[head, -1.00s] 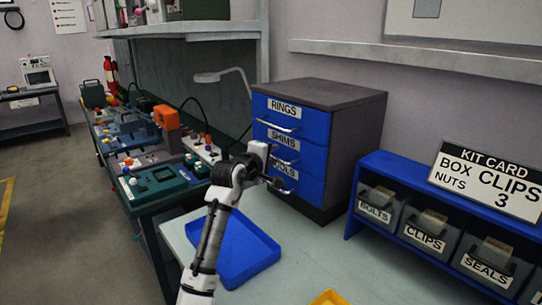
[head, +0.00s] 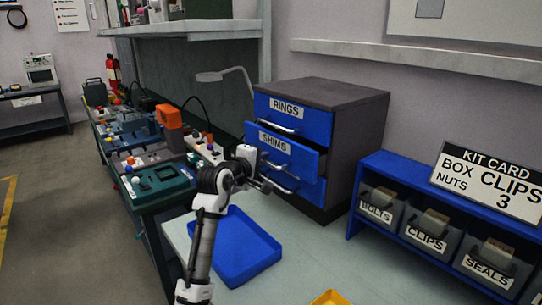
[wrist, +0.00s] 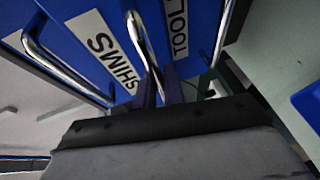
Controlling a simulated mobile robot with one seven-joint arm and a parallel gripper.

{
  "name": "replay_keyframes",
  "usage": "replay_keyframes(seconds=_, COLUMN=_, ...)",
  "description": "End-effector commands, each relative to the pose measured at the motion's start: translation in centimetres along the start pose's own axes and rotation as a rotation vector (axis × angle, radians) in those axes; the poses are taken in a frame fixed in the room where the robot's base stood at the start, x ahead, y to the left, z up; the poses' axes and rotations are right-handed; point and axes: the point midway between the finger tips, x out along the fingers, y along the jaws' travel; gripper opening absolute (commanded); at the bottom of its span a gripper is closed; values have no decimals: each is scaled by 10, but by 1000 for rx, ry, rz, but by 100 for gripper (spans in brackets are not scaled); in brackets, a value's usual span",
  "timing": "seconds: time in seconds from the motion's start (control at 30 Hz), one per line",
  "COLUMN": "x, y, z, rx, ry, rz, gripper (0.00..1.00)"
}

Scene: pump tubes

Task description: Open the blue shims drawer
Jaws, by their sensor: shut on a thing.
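The blue SHIMS drawer (head: 306,163) is the middle one in a dark grey cabinet (head: 345,120). It stands partly open, its front forward of the other drawers and a dark gap showing at its top. My gripper (head: 266,184) is in front of it, shut on the drawer's metal handle (head: 283,173). In the wrist view the fingers (wrist: 158,92) close around the lower end of the handle (wrist: 140,38), beside the SHIMS label (wrist: 112,50). The drawer's inside is mostly hidden.
The RINGS drawer (head: 303,116) above is shut. The TOOLS drawer (head: 312,195) below is partly covered by my gripper and the open drawer. A blue tray (head: 265,262) lies on the table below. A blue rack (head: 352,222) with labelled bins stands at right.

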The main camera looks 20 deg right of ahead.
Motion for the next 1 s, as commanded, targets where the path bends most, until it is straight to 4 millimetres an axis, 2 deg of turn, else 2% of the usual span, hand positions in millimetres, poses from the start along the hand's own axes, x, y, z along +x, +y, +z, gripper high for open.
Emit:
replay_keyframes(seconds=0.1, x=-25, y=-5, z=-11, rx=-4, ry=2, rz=0, gripper=0)
replay_keyframes(seconds=0.3, x=-63, y=-13, z=-27, rx=-3, ry=2, rz=-1, gripper=0)
replay_keyframes(seconds=0.5, x=-91, y=-19, z=-38, rx=-1, ry=1, rz=-1, gripper=0)
replay_keyframes(seconds=0.7, x=-105, y=-23, z=-43, rx=-1, ry=-1, rz=-1, gripper=0)
replay_keyframes(seconds=1.0, x=-107, y=-24, z=-44, rx=0, ry=-1, rz=-1, gripper=0)
